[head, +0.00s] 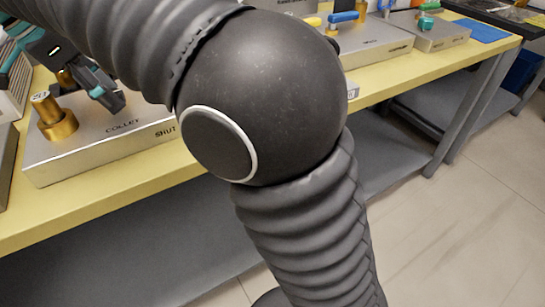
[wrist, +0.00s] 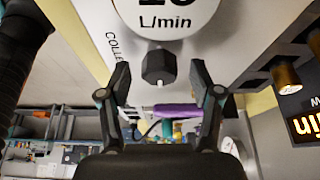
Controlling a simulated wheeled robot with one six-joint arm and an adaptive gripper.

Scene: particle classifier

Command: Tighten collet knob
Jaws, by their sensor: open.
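A grey box (head: 85,142) lettered "COLLET" and "SHUT" sits on the yellow bench at the left of the head view. A brass knob (head: 55,122) stands upright on its left part. In the wrist view, a black knob (wrist: 158,68) sits on the light panel (wrist: 95,20) lettered "COLLE", below a white dial (wrist: 165,15) marked "L/min". I cannot tell which knob is the collet knob. My gripper (head: 95,90) is over the box, right of the brass knob. In the wrist view my gripper (wrist: 160,88) is open, its fingers either side of the black knob, apart from it.
The yellow bench (head: 90,205) runs across, with more grey boxes (head: 375,45) at the back right. My arm hides the middle of the bench. In the wrist view, a brass fitting (wrist: 286,77) stands right of the fingers, and a purple object (wrist: 178,110) shows between them.

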